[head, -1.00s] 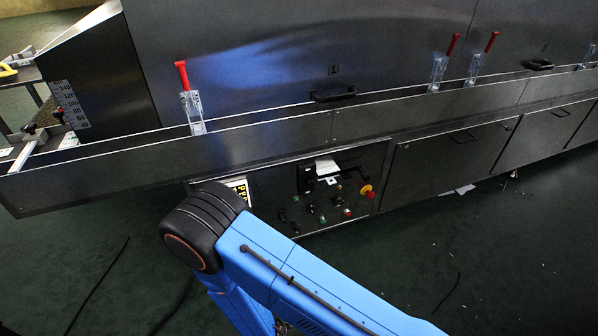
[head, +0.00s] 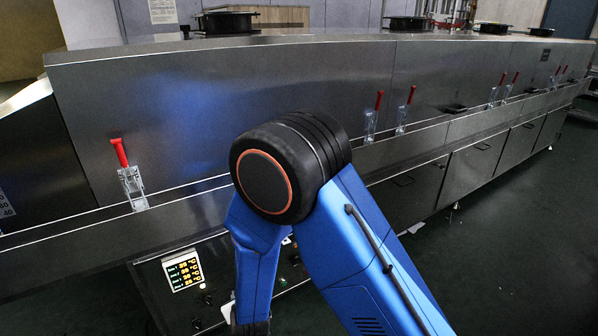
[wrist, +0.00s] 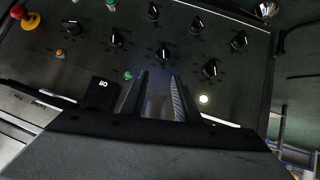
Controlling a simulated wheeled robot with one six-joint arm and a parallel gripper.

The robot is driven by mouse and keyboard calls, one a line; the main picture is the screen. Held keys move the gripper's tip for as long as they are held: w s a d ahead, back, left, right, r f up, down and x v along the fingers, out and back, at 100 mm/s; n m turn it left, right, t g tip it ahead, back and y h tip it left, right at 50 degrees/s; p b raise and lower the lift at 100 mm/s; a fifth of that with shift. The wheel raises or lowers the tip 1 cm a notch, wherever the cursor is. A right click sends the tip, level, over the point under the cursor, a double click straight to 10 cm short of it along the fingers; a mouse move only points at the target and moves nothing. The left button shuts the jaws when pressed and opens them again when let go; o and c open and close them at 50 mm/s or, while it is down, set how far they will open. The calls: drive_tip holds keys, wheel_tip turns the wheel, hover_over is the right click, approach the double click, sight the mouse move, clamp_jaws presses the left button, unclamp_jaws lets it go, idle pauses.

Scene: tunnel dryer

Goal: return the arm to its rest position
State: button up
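My arm shows in the head view as blue links with a black elbow joint, raised in front of the dryer's steel side. Its end is not visible there. In the wrist view my gripper (wrist: 159,82) has its two dark fingers apart, with nothing seen between them. It faces the dark control panel (wrist: 80,58), which carries several black knobs (wrist: 163,52), a red button on a yellow base (wrist: 27,17) and a lit white lamp (wrist: 204,99). How far the fingertips are from the panel is hard to tell.
The long steel tunnel dryer (head: 230,100) fills the view behind my arm. Red-handled clamps (head: 130,180) line its side. A lit temperature display (head: 184,270) sits low at left. Green floor (head: 520,240) is clear at right.

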drive_tip(key=w+d+r+m+g, duration=0.1)
drive_tip(key=w+d+r, duration=0.1)
drive_tip(key=d+r, duration=0.35)
drive_tip(key=w+d+r+m+g, duration=0.1)
drive_tip(key=d+r, duration=0.2)
drive_tip(key=r, duration=0.5)
drive_tip(key=s+d+r+m+g, duration=0.1)
drive_tip(key=s+d+r, duration=0.2)
drive_tip(key=d+r, duration=0.95)
drive_tip(key=s+d+r+m+g+h, duration=0.1)
drive_tip(key=s+d+r, duration=0.3)
drive_tip(key=s+d, duration=0.8)
drive_tip(key=s+d+r+m+g+h, duration=0.1)
drive_tip(key=s+d+r, duration=0.3)
drive_tip(key=s+d, duration=0.9)
drive_tip(key=shift+d+m+h, duration=0.8)
drive_tip(key=shift+d+m, duration=0.1)
drive_tip(key=shift+c, duration=0.2)
